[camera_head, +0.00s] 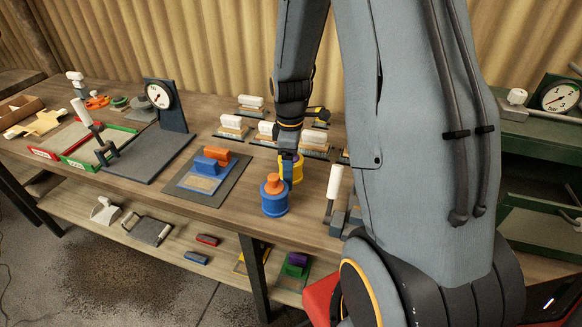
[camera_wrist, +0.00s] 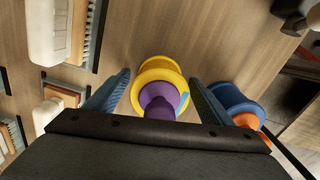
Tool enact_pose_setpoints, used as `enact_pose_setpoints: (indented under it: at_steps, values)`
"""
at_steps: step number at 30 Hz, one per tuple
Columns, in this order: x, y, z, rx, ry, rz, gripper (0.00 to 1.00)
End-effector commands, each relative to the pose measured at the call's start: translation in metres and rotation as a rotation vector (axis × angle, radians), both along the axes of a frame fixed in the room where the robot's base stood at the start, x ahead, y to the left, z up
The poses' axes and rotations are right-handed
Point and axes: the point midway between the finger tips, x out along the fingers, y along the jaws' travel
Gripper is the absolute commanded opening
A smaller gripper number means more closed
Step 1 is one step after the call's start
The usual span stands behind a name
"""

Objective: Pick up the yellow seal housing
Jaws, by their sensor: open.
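The yellow seal housing (camera_wrist: 162,72) stands on the wooden bench in the wrist view, a round yellow body with a purple knob (camera_wrist: 160,100) on top. My gripper (camera_wrist: 160,85) is open, with one blue finger on each side of the housing. I cannot tell whether either finger touches it. In the head view the yellow housing (camera_head: 297,170) is partly hidden behind my gripper (camera_head: 288,168). A blue housing with an orange knob (camera_head: 274,198) stands just in front of it in the head view, and close outside my right finger in the wrist view (camera_wrist: 232,100).
Several white-handled brushes (camera_head: 233,124) lie behind the gripper. A dark mat (camera_head: 207,181) with blue and orange blocks lies to the left, beside a dial gauge stand (camera_head: 160,110). A white-handled lever (camera_head: 334,182) stands to the right. Bare bench (camera_head: 235,203) shows in front of the mat.

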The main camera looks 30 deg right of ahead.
Motion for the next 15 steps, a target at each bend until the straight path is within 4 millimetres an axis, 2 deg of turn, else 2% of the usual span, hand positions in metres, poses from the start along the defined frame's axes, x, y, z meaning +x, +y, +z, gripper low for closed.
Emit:
enact_pose_setpoints:
  at_steps: [6, 14, 15]
  values:
    - [0.0002, -0.0002, -0.0003, -0.001, -0.001, 0.000, 0.74]
    - [0.0002, -0.0003, -0.0002, -0.001, -0.001, 0.000, 0.30]
    - [0.0003, -0.0003, -0.0001, -0.001, -0.001, 0.000, 0.29]
